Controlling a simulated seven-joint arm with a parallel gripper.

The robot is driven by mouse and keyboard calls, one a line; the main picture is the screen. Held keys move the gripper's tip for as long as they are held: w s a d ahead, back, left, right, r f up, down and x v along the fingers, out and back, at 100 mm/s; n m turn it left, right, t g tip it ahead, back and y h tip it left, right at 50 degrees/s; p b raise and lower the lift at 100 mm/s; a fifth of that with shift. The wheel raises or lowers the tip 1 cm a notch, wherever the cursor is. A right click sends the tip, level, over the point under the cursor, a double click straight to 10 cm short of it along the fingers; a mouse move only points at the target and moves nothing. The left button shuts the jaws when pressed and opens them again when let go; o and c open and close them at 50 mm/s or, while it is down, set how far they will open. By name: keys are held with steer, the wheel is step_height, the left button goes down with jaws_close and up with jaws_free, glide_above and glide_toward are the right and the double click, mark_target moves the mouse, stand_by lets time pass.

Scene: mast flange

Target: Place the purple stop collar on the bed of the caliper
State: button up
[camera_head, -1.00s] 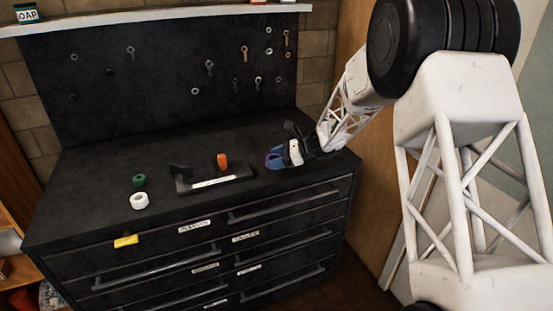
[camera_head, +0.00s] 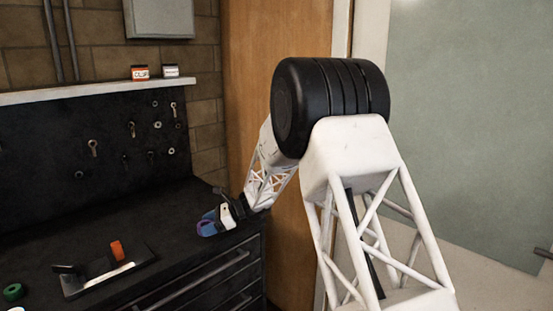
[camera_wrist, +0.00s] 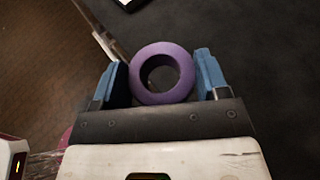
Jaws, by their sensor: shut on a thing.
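The purple stop collar (camera_wrist: 181,83) is a thick ring held between the two blue finger pads of my gripper (camera_wrist: 162,82) in the wrist view. The collar is apart from the caliper.
A green ring (camera_head: 14,291) lies left of the caliper, with part of a white ring at the picture's bottom edge. A black pegboard (camera_head: 100,150) with hanging tools stands behind the bench. The bench top between gripper and caliper is clear.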

steer(key=w+d+f+m+t, duration=0.2)
steer(key=w+d+f, duration=0.15)
steer(key=d, duration=0.55)
steer(key=w+d+f+m+t, duration=0.1)
steer(key=w+d+f+t, duration=0.2)
steer(key=d, duration=0.5)
steer(key=s+d+f+m+t+h, duration=0.1)
steer(key=d+f+m+t, duration=0.4)
steer(key=d+f, duration=1.9)
step_height(320, 180, down, 4)
steer(key=shift+s+d+f+m+h, duration=0.15)
steer(key=shift+s+d+m+h, duration=0.2)
steer(key=shift+m+h, duration=0.3)
steer(key=shift+w, duration=0.15)
